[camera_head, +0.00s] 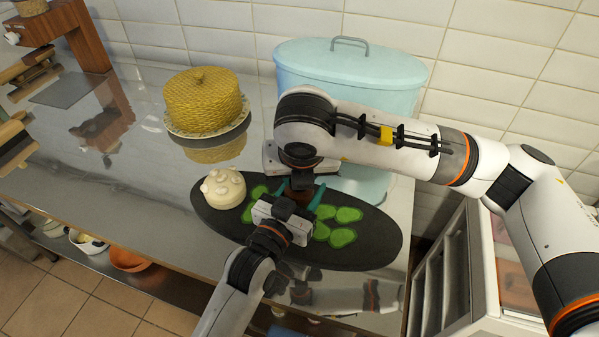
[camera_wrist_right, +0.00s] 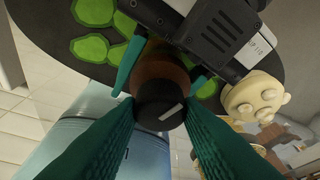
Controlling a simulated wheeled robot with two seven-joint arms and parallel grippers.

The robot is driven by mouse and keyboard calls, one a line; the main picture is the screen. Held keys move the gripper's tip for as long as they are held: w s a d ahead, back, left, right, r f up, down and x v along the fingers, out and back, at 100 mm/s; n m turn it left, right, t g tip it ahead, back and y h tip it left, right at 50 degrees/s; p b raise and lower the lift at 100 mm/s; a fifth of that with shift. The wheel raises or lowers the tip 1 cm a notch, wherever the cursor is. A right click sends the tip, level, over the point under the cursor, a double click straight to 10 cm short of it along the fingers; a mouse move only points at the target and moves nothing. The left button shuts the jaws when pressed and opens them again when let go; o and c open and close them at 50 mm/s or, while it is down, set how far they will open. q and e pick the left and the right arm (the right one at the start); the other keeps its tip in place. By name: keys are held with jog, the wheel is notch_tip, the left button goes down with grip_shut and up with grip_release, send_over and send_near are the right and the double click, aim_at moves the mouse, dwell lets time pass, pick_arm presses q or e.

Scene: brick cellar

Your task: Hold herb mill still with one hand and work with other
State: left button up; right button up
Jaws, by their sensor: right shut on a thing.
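The herb mill (camera_head: 299,188) stands upright on a dark oval board (camera_head: 362,252), mostly hidden by my grippers in the head view. In the right wrist view its brown body (camera_wrist_right: 160,68) and dark round top (camera_wrist_right: 160,106) show. My right gripper (camera_head: 301,172) comes from above, its teal fingers (camera_wrist_right: 160,118) shut on the dark top. My left gripper (camera_head: 298,193) reaches in low from the front. Its teal fingers are spread on either side of the mill's body, with a small gap showing.
Several green leaf-like pieces (camera_head: 342,237) lie around the mill. A cream knobbed object (camera_head: 223,188) sits at the board's left. The counter's left middle (camera_head: 110,185) is clear.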

jog(key=o, duration=1)
pick_arm(q)
jog(key=o, duration=1.1)
jog(key=shift+o, duration=0.2)
pick_arm(e)
jog(key=v, duration=1.2)
